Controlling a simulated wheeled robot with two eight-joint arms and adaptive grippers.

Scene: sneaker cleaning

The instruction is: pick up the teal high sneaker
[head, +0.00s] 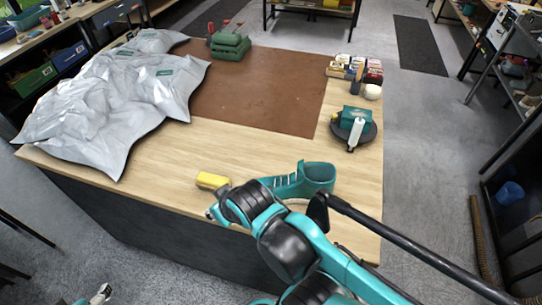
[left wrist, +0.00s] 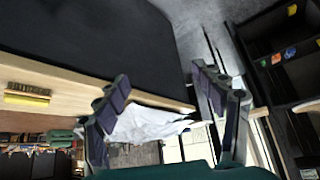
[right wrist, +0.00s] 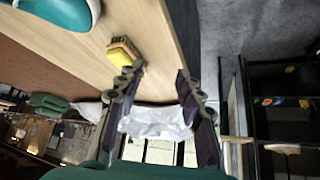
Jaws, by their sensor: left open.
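The teal high sneaker (head: 320,173) stands near the front edge of the wooden bench; my right arm covers part of it in the head view. Its teal side also shows at the top left of the right wrist view (right wrist: 62,10). My right gripper (right wrist: 158,72) is open and empty, with its fingers apart near the yellow brush (right wrist: 122,50), off to the side of the sneaker. My left gripper (left wrist: 160,78) is open and empty, off the bench's front side; the sneaker does not show in its view.
The yellow brush (head: 212,180) lies left of the sneaker. Crumpled grey plastic sheeting (head: 100,100) covers the bench's left side. A brown mat (head: 265,95) lies behind.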

